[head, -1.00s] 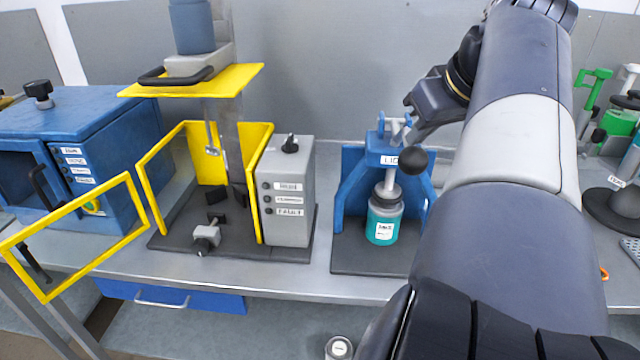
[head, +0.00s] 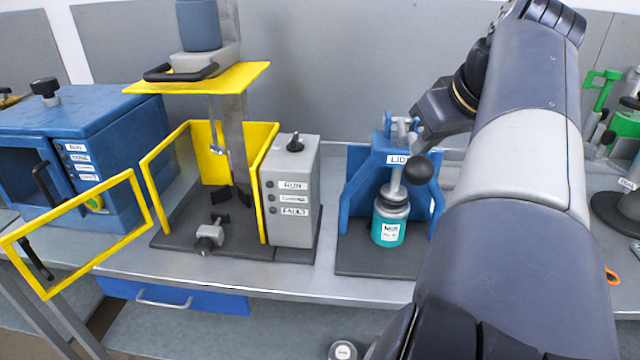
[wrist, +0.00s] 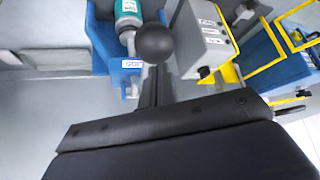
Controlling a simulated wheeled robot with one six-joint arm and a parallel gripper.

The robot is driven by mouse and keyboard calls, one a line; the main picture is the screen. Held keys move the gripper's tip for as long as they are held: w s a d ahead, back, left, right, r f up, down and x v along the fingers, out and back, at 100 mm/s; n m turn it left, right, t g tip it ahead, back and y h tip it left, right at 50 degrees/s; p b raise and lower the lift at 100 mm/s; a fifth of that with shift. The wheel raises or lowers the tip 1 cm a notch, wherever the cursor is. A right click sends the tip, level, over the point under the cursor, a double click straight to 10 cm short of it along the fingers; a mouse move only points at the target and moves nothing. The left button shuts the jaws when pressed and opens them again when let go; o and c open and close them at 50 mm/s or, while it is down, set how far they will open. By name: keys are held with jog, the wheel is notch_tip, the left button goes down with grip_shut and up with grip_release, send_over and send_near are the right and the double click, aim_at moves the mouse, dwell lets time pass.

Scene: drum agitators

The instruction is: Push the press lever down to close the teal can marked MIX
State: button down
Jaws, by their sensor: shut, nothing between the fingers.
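The teal can marked MIX (head: 388,227) stands upright on the dark base of the blue press (head: 355,195), below the plunger. A grey cap or lid (head: 394,198) shows at its top, at the plunger's lower end; I cannot tell how it is seated. The press lever ends in a black ball knob (head: 418,172), pointing toward me in front of the LID label. My gripper (head: 410,146) is shut and empty, at the lever just above and behind the knob. In the wrist view the shut fingers (wrist: 150,92) lie by the knob (wrist: 155,43); contact is unclear.
Left of the press stand a grey control box (head: 290,190) and a yellow-framed guard (head: 205,165) with its door swung open. A blue cabinet (head: 85,140) is farther left. Green equipment (head: 622,125) stands at right. My arm hides the bench right of the press.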

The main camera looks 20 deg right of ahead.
aim_at(429, 169)
jog(key=shift+f, duration=0.15)
jog(key=shift+f+b, duration=0.85)
jog(key=shift+f, duration=0.3)
jog(key=shift+f+b, duration=0.8)
jog(key=shift+f, duration=0.15)
jog(key=shift+f+b, duration=0.75)
jog(key=shift+f, duration=0.2)
jog(key=shift+r, duration=0.1)
